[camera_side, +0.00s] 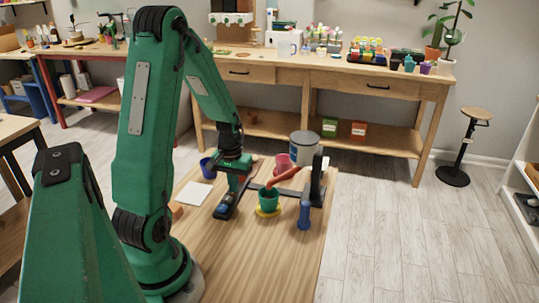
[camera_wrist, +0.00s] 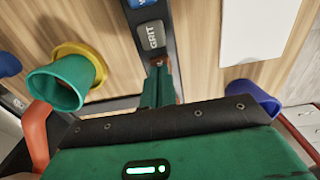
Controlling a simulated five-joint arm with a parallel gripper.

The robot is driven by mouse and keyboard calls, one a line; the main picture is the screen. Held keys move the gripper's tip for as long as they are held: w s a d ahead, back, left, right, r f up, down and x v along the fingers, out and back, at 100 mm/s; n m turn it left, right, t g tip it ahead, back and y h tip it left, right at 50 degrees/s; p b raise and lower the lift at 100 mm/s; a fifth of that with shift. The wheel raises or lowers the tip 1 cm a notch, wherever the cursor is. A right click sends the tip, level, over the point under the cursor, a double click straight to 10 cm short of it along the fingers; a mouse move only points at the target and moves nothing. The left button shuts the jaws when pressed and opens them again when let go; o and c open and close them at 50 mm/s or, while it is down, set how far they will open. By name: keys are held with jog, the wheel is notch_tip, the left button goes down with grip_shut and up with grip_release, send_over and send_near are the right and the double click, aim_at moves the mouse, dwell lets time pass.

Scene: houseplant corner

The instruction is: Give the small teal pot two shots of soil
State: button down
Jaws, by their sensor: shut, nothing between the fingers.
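The small teal pot (camera_side: 268,198) stands upright on a yellow saucer (camera_side: 267,212), under the mouth of a red chute (camera_side: 283,177) from a grey hopper (camera_side: 304,148). A dark button panel (camera_side: 228,206) lies left of the pot. It has a grey key marked GRIT (camera_wrist: 151,37) and a blue key (camera_wrist: 142,4) whose label is cut off.
A blue pot (camera_side: 207,168) and white sheet (camera_side: 194,193) lie left. A black stand (camera_side: 318,182) and blue cylinder (camera_side: 304,214) are at right. The front tabletop (camera_side: 265,265) is clear.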

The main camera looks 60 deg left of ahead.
notch_tip(320, 180, up, 14)
jog(key=shift+f, duration=0.2)
dwell(0.4)
dwell(2.8)
jog(key=s+d+r+m+t, duration=0.2)
jog(key=d+r+m, duration=0.2)
jog(key=d, duration=0.7)
jog(key=s+d+r+m+t, duration=0.2)
jog(key=d+r+m, duration=0.3)
jog(key=d, duration=0.6)
jog(key=shift+d+t, duration=0.4)
jog(key=shift+t, duration=0.3)
jog(key=shift+a, duration=0.1)
jog(key=w+a+f+n+g, duration=0.2)
jog(key=a+f+n, duration=0.1)
jog(key=a, duration=0.8)
jog(key=w+a+f+n+g, duration=0.2)
jog(key=a+n, duration=0.4)
jog(key=a, duration=0.5)
notch_tip(320, 180, down, 2)
jog(key=shift+a+f+g, duration=0.2)
jog(key=shift+a+g, duration=0.15)
jog(key=shift+g, duration=0.45)
